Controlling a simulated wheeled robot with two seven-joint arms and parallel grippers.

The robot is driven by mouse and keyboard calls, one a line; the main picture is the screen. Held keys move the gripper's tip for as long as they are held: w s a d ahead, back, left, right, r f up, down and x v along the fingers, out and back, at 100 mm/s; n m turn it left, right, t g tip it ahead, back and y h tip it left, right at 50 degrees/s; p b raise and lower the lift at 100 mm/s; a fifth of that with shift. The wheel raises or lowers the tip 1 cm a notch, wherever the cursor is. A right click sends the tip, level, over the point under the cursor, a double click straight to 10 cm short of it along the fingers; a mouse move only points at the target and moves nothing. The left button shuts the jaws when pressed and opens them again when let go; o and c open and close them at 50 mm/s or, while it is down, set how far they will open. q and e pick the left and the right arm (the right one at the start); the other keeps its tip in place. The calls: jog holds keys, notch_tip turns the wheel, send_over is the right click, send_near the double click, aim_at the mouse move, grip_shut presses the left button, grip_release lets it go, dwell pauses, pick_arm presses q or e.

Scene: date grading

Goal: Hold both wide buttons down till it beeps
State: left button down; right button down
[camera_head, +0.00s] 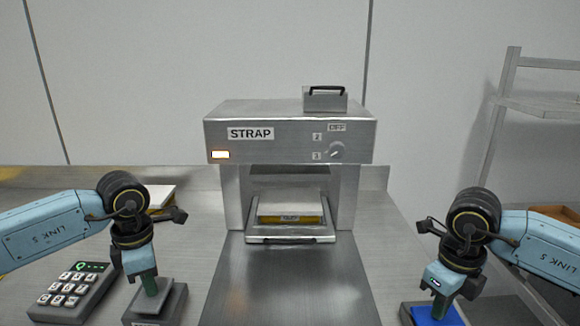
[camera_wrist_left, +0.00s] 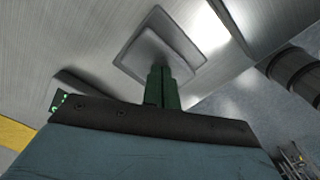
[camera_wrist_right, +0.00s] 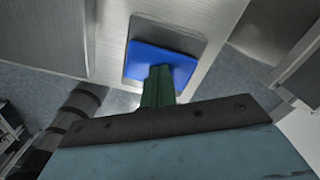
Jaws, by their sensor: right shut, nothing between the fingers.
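The left wide button (camera_head: 155,302) is grey on a grey base at the front left of the bench; it also shows in the left wrist view (camera_wrist_left: 187,38). My left gripper (camera_head: 151,292) points down with its green fingers together, tips at the grey button's top. The right wide button (camera_head: 422,317) is blue, at the front right; it also shows in the right wrist view (camera_wrist_right: 138,62). My right gripper (camera_head: 439,312) is shut and empty, with its tips at the blue button's top. I cannot tell how far either button is pressed.
A steel machine (camera_head: 290,142) labelled STRAP stands at the back, with a lit lamp (camera_head: 220,155) and a knob (camera_head: 337,150). A package (camera_head: 290,208) lies in its opening. A keypad (camera_head: 72,288) is left of the grey button. A shelf rack (camera_head: 500,130) stands at right.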

jog(key=shift+r, duration=0.4)
dwell(1.8)
dwell(0.9)
